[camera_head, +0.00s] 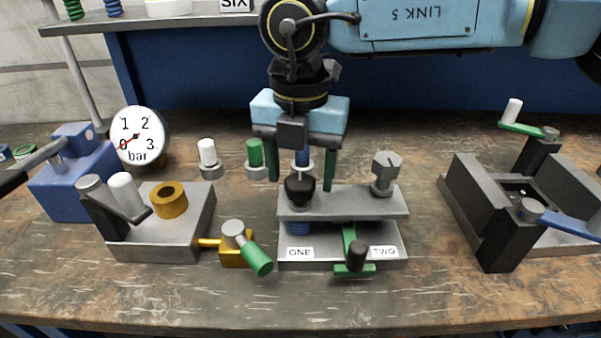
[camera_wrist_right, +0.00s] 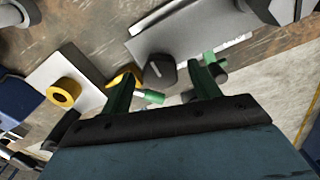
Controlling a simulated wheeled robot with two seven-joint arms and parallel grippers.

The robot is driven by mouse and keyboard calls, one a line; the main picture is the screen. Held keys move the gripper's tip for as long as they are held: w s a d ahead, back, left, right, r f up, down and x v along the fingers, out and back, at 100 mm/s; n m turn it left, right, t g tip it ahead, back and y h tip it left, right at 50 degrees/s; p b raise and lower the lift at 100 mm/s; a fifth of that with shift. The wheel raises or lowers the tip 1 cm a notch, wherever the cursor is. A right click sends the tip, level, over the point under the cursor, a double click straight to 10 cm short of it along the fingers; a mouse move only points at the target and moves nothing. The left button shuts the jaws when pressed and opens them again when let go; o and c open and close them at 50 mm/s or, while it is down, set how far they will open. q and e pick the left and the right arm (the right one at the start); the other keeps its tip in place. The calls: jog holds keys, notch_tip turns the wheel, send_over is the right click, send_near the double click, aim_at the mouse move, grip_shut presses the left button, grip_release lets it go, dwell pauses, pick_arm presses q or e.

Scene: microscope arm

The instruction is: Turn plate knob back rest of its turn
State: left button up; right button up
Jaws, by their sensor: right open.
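A grey raised plate (camera_head: 345,202) stands above a lower base marked ONE and TWO. A black knob (camera_head: 300,187) sits at the plate's left end, and it also shows in the wrist view (camera_wrist_right: 160,72). A grey faceted knob (camera_head: 386,173) stands upright at the plate's right end. My right gripper (camera_head: 301,178) points down from above, with its green fingers spread on either side of the black knob. In the wrist view my right gripper (camera_wrist_right: 166,74) is open, with a gap visible around the knob. My left gripper is out of view.
A brass valve with a green handle (camera_head: 257,258) and a grey block with a brass ring (camera_head: 168,200) are at left. A pressure gauge (camera_head: 138,136) stands behind. A green lever (camera_head: 350,248) is in front of the plate. A dark vise (camera_head: 470,200) is at right.

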jog(key=shift+f, duration=0.25)
jog(key=c, duration=1)
